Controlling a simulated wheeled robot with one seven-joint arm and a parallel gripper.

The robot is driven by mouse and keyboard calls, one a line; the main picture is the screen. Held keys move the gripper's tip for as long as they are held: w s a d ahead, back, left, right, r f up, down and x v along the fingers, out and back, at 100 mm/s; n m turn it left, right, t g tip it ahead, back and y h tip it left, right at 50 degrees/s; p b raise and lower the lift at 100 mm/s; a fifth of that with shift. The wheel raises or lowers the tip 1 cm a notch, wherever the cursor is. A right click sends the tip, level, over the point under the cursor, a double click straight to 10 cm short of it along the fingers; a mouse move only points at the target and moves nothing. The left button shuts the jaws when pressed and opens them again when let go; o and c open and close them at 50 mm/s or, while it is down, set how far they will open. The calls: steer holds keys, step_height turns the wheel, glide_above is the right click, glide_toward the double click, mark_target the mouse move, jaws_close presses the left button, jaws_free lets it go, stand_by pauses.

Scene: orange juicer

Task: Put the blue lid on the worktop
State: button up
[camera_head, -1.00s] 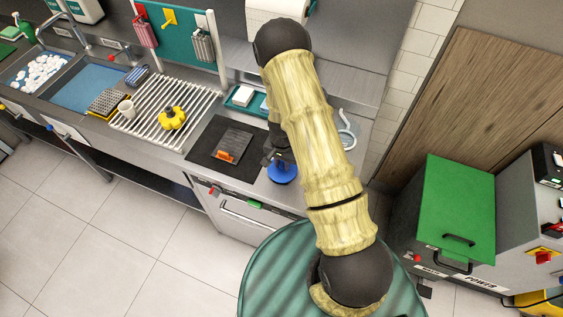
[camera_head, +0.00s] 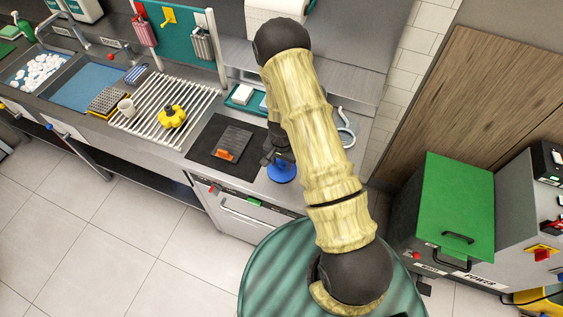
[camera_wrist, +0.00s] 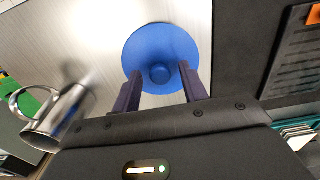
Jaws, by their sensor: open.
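The blue lid (camera_head: 282,173) is at the front of the steel worktop, just right of the black mat. In the wrist view the round lid (camera_wrist: 160,38) appears to lie flat on the bare metal, its knob towards me. My gripper (camera_wrist: 160,78) is open, with one dark finger on each side of the knob and a gap to each. In the head view my gripper (camera_head: 278,158) is just above the lid and partly hidden by my arm. The worktop (camera_wrist: 85,38) shows bare metal around the lid's far and left sides.
A shiny metal jug (camera_wrist: 58,118) stands left of the lid in the wrist view. The black mat (camera_head: 204,147) holds a dark slab with an orange part. A yellow object (camera_head: 172,116) sits on the slatted rack (camera_head: 140,128). A teal tray (camera_head: 232,104) is behind.

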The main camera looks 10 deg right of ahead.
mark_target(281, 164)
step_height(281, 164, up, 12)
steer(key=b, duration=0.2)
steer(key=shift+b, duration=0.3)
stand_by(0.5)
steer(key=s+d+r+n+t, duration=0.1)
steer(key=s+r+n, duration=0.6)
steer(key=s+r, duration=0.7)
steer(key=shift+r+t, duration=0.8)
steer(key=shift+d, duration=0.1)
